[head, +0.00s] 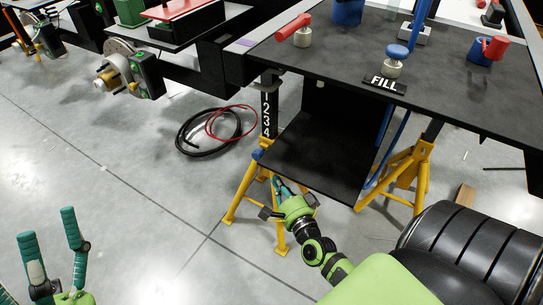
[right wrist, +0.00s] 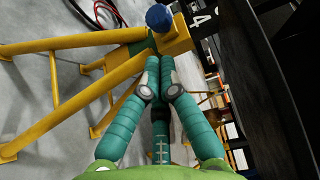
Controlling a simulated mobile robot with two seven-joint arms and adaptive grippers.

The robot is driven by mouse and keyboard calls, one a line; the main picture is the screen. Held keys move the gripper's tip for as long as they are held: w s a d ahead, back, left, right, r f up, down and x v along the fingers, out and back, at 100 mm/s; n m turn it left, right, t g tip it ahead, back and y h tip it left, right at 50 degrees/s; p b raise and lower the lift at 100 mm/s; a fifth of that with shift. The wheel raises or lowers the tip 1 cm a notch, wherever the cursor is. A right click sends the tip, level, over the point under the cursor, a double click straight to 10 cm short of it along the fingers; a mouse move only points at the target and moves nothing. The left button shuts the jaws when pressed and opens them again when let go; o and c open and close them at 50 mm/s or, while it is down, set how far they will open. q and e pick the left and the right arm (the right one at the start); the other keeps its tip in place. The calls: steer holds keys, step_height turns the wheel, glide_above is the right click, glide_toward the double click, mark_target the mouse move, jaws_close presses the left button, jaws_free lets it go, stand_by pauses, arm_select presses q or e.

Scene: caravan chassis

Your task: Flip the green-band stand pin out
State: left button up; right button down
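A yellow axle stand (head: 246,187) with a dark numbered post stands under the chassis in the head view. In the right wrist view the same stand (right wrist: 88,42) shows its yellow head, a blue knob (right wrist: 158,17) and a small green band (right wrist: 141,46) beside the fingertips. No separate pin can be made out; the fingers may hide it. My right gripper (right wrist: 162,62) has its fingertips drawn together right at the stand's head, with nothing clearly visible between them. In the head view my right gripper (head: 277,183) is low beside this stand. My left gripper (head: 55,225) is open and empty at lower left.
A black table-like panel (head: 330,60) with a FILL label and red and blue valves lies above. A dark box-like shelf (head: 318,155) overhangs my right gripper. Another yellow stand (head: 408,172) is to the right.

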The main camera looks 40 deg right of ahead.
steer(key=shift+s+d+m+h, duration=0.2)
steer(key=shift+d+m+h, duration=0.5)
steer(key=shift+d+m, duration=0.15)
steer(key=shift+w, duration=0.15)
